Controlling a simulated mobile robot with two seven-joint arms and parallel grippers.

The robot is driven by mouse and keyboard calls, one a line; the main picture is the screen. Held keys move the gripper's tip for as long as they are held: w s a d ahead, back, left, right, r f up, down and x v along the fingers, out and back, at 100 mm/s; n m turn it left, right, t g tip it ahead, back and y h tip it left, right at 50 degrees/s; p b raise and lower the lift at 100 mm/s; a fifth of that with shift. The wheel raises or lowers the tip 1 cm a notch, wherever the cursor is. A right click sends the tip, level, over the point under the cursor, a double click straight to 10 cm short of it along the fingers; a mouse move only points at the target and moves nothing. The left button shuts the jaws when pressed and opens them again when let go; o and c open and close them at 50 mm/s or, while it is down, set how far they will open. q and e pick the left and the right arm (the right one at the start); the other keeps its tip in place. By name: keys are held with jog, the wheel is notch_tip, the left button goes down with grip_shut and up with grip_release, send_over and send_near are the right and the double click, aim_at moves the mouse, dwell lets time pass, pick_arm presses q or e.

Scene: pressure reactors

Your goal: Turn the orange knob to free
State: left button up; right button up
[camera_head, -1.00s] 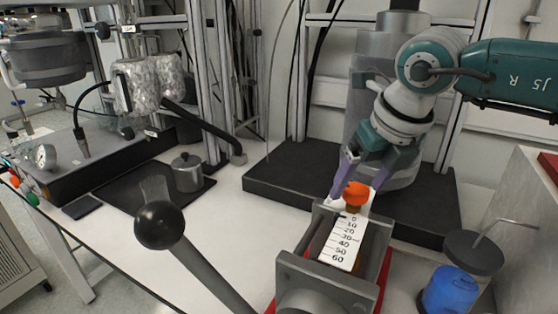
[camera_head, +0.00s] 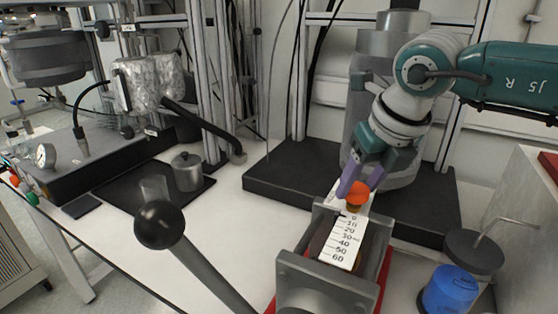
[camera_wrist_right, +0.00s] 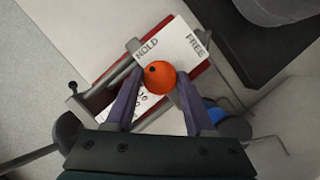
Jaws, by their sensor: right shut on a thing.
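The orange knob (camera_head: 358,191) sits at the far end of a white scale plate (camera_head: 342,247) with printed numbers, on a grey metal device. In the right wrist view the knob (camera_wrist_right: 161,77) has a dark dot on its upper left, on the side of the printed word HOLD. The word FREE is at the plate's right end. My right gripper (camera_head: 360,187) comes down from above, its purple fingers on either side of the knob and shut on it. The fingers also flank it in the right wrist view (camera_wrist_right: 159,88). My left gripper is not in view.
A lever with a black ball (camera_head: 160,225) rises in front, left of the device. A grey cylinder vessel on a black base (camera_head: 285,180) stands behind. A blue container (camera_head: 449,290) and a dark round-topped stand (camera_head: 473,252) are at the right. White bench surface is clear at centre left.

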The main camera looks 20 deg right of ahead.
grip_shut()
jog(key=m, duration=0.2)
jog(key=m+h+b, duration=0.1)
jog(key=shift+w+a+m, duration=0.1)
jog(key=shift+a+m, duration=0.1)
jog(key=shift+m, duration=0.2)
jog(key=m+h+b, duration=0.1)
jog(key=m, duration=0.1)
jog(key=m+g+h+b, duration=0.1)
jog(key=m+b, duration=0.1)
jog(key=shift+f+m, duration=0.1)
jog(key=shift+m, duration=0.2)
jog(key=m+g+b, duration=0.1)
jog(key=m+b, duration=0.1)
jog(key=m+g+h+b, duration=0.1)
jog(key=m+b, duration=0.1)
jog(key=m, duration=0.1)
jog(key=shift+w+a, duration=0.15)
jog(key=shift+w+m+g+b, duration=0.1)
jog(key=shift+m+g+b, duration=0.9)
jog(key=shift+m+b, duration=1.1)
jog(key=shift+m, duration=0.3)
